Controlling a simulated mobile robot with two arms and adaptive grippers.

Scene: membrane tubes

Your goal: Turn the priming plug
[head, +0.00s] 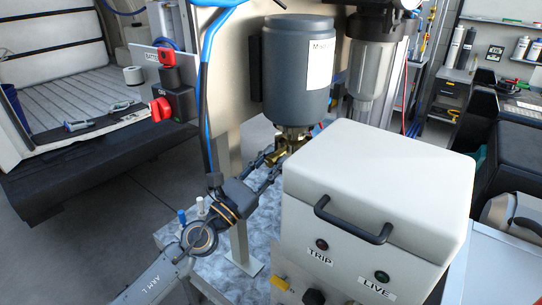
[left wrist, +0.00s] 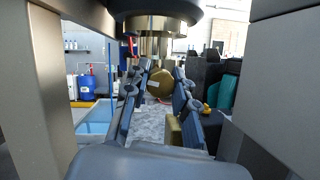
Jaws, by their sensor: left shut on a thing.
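The brass fitting (head: 291,140) sits under the dark grey motor (head: 296,70). In the left wrist view a round brass plug (left wrist: 160,83) shows ahead, below the pump's brass underside (left wrist: 157,24). I take this plug to be the priming plug. My left gripper (head: 277,157) reaches in from the lower left. In the left wrist view its two fingers (left wrist: 162,84) stand on either side of the plug, shut on it. The exact contact at the tips is hard to make out. My right gripper is in neither view.
A white box (head: 378,180) with a black handle, marked TRIP and LIVE, stands close on the right. A metal post (head: 236,190) stands beside my left arm. Red switches (head: 160,108) are at the left. A clear filter housing (head: 371,75) hangs right of the motor.

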